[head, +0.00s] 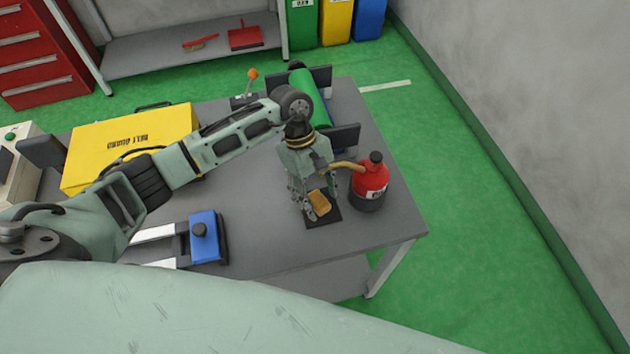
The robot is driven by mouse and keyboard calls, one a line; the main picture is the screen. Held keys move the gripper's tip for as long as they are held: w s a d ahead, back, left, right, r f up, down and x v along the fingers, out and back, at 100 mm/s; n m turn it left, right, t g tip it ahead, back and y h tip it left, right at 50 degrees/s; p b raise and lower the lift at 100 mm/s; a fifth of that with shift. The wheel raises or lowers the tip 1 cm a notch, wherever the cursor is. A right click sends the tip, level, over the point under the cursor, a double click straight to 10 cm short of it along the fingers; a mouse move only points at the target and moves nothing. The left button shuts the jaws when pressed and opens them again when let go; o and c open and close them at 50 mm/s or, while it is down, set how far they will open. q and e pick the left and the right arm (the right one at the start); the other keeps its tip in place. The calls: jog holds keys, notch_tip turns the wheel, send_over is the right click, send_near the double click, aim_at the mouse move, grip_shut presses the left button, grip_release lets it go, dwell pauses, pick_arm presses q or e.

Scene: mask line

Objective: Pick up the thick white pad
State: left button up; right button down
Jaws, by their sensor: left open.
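My left gripper (317,198) reaches down over the right part of the grey table, open. Its fingers are at a small tan-orange pad (320,204), which lies on a black mat (326,218). I cannot tell whether the fingers touch the pad. No thick pad that is clearly white shows in the head view. My right gripper is not in view.
A red can (369,187) with a tan spout stands close right of the gripper. A green roller (308,97) is behind. A yellow guard (130,143) and a blue block (208,238) are left. The table's (270,235) front middle is bare.

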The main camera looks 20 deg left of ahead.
pick_arm(q)
jog(key=shift+f, duration=0.25)
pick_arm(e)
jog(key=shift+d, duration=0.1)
pick_arm(q)
jog(key=c, duration=1.2)
